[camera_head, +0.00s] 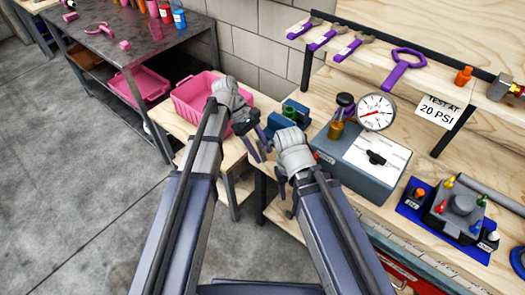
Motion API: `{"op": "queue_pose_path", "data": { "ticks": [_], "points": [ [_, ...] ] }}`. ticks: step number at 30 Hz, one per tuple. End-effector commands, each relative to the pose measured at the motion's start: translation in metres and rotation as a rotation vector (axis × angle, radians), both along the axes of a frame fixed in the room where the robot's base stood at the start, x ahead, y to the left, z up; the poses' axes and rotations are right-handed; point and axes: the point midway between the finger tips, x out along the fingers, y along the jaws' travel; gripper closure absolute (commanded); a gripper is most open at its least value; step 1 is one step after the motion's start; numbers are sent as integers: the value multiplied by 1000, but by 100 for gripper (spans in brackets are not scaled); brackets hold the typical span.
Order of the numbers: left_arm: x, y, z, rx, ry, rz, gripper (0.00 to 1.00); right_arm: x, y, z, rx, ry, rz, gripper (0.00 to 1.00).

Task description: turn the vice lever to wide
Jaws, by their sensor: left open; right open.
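The blue vice (276,121) stands at the left end of the wooden bench, with a green part at its top. Its lever is not clearly visible; my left gripper and wrist cover the vice's near left side. My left gripper (258,148) is open, just in front of the vice, with its fingers pointing down. I cannot tell whether it touches the lever. My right gripper (287,197) is open and empty, lower and nearer to me, at the bench's front edge left of the grey gauge box.
The grey test box (365,170) with its pressure gauge (376,111) stands right of the vice. A blue tray (412,213) with a grey fitting block lies farther right. A pink bin (195,98) sits behind my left arm. Floor is clear at left.

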Motion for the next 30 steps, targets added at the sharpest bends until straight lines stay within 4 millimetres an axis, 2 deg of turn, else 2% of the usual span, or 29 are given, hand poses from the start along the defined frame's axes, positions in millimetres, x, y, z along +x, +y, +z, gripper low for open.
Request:
{"op": "queue_pose_path", "data": {
  "ticks": [1,12,22,25,30],
  "points": [
    [3,3,10,0,0,1,48,0,0,10,0,0,0,50],
    [20,27,51,-1,1,0,48,0,0,51,0,0,-1,50],
    [21,30,52,-1,0,-1,48,0,0,52,0,0,-1,50],
    [21,30,52,0,0,-1,57,0,0,52,0,0,-1,50],
    [21,30,52,0,0,0,57,0,0,52,0,0,-1,50]
  ]
}}
